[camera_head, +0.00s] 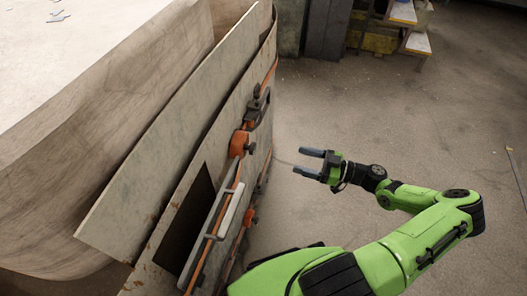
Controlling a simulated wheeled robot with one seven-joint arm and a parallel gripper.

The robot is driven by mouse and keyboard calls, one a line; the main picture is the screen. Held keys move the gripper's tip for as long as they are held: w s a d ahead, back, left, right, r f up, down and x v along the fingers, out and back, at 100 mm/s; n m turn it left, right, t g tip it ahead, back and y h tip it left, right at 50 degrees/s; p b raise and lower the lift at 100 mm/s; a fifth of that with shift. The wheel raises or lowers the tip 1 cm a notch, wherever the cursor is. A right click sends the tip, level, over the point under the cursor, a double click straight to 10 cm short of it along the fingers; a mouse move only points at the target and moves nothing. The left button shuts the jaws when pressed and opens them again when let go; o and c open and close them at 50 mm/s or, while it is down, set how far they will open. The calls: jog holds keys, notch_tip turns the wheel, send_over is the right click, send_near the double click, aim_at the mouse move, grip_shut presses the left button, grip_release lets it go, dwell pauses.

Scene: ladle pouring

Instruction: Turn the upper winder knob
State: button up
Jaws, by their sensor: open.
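An orange knob-like fitting (239,144), which looks like the upper winder knob, sits on the outer face of the upright grey panel (225,120). A second orange fitting (249,217) shows lower on the same side, partly hidden by the panel's edge parts. My gripper (299,162) is to the right of the upper knob, apart from it. Its two dark fingers are spread, point left towards the panel, and have nothing between them. The knob's exact shape is too small to tell.
A grey handle bar (217,222) and a dark latch (258,105) stand out from the panel. A dark opening (187,225) is cut in it. A large pale block (75,75) stands behind at left. Steps (413,40) stand at the back. Concrete floor (440,120) is mostly clear at right.

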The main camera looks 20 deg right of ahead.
aim_at(255, 149)
jog(key=b+x, duration=0.1)
jog(key=x, duration=1.3)
jog(key=shift+a+f+b, duration=0.15)
jog(key=shift+b, duration=0.25)
jog(key=c, duration=1)
